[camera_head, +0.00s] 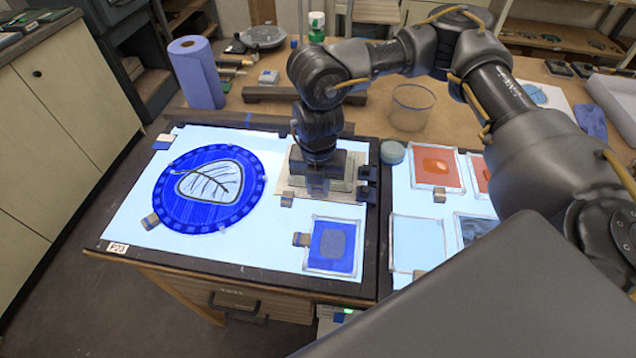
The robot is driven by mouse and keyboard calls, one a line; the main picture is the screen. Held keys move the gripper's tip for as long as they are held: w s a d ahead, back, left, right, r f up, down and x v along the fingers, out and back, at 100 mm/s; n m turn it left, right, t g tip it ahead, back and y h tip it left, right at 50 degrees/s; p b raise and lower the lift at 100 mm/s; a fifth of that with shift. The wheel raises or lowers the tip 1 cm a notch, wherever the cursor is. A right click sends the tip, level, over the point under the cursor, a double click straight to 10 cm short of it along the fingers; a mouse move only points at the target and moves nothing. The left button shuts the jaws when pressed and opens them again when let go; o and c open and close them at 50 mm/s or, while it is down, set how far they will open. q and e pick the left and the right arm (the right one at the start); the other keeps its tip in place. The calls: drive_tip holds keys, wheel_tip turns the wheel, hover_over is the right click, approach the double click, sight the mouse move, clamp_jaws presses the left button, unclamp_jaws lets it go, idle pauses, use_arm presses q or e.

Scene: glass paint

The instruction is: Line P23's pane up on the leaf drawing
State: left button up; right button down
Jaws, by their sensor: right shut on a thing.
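A light table marked with a P23 label (117,248) has a glowing white top (125,218). On its left half lies a round blue pane (190,216) with a clear leaf shape (212,184) in the middle. Black leaf veins show there; whether they are on the pane or on a drawing beneath, I cannot tell. My right gripper (320,190) points down on the table's right half, to the right of the round pane and apart from it. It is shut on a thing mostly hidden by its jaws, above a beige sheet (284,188). My left gripper is out of view.
A square blue pane (321,262) lies front right on the table. Small tan blocks (150,221) stand at the panes' edges. A second lit table to the right holds red (433,183) and pale panes. A blue roll (196,75) and a clear jar (411,108) stand behind.

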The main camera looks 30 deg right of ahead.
drive_tip(key=shift+f, duration=0.2)
idle(0.7)
drive_tip(key=c, duration=1.1)
unclamp_jaws()
wheel_tip(320, 180, up, 11)
drive_tip(key=shift+f+b, duration=0.1)
drive_tip(key=shift+b, duration=0.9)
